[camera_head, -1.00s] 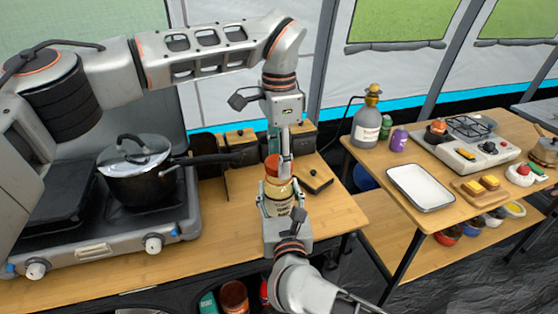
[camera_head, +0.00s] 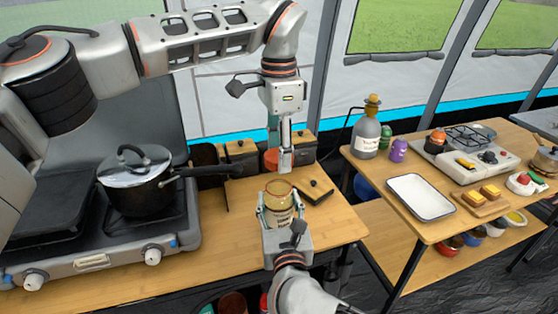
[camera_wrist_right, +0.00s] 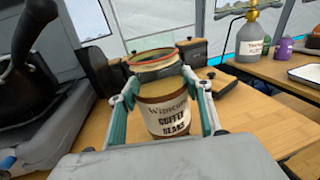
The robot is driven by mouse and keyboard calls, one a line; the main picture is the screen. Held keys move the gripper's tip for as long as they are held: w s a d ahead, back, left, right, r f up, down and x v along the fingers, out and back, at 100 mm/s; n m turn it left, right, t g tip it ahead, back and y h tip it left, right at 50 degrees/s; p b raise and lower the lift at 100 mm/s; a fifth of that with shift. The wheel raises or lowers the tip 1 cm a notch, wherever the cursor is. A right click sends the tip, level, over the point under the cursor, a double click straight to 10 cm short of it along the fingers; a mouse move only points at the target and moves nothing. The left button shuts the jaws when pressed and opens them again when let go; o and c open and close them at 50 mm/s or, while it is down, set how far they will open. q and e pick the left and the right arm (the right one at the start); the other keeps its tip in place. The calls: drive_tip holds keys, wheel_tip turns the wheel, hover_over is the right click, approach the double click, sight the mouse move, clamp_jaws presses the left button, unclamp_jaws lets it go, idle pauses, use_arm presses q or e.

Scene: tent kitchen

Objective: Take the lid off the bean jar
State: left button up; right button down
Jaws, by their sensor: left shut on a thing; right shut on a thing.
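The jar also shows between the fingers in the right wrist view (camera_wrist_right: 165,112). Its mouth (camera_wrist_right: 153,58) looks uncovered, with a reddish band at the rim. The orange-red lid (camera_head: 271,160) is apart from the jar, above and slightly behind its mouth. My left gripper (camera_head: 284,160) comes down from above and is shut on the lid, its fingers hiding part of it.
A lidded black pot (camera_head: 138,185) stands on the stove (camera_head: 92,260) at the left, its handle reaching toward my left gripper. Dark-fronted wooden boxes (camera_head: 240,150) stand behind the jar. A side table at the right holds a white tray (camera_head: 421,197) and a grey bottle (camera_head: 366,137).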

drive_tip(key=c, duration=0.9)
unclamp_jaws()
drive_tip(key=s, duration=0.4)
drive_tip(key=s+d, duration=0.1)
drive_tip(key=s, duration=0.7)
drive_tip(key=shift+d, duration=0.2)
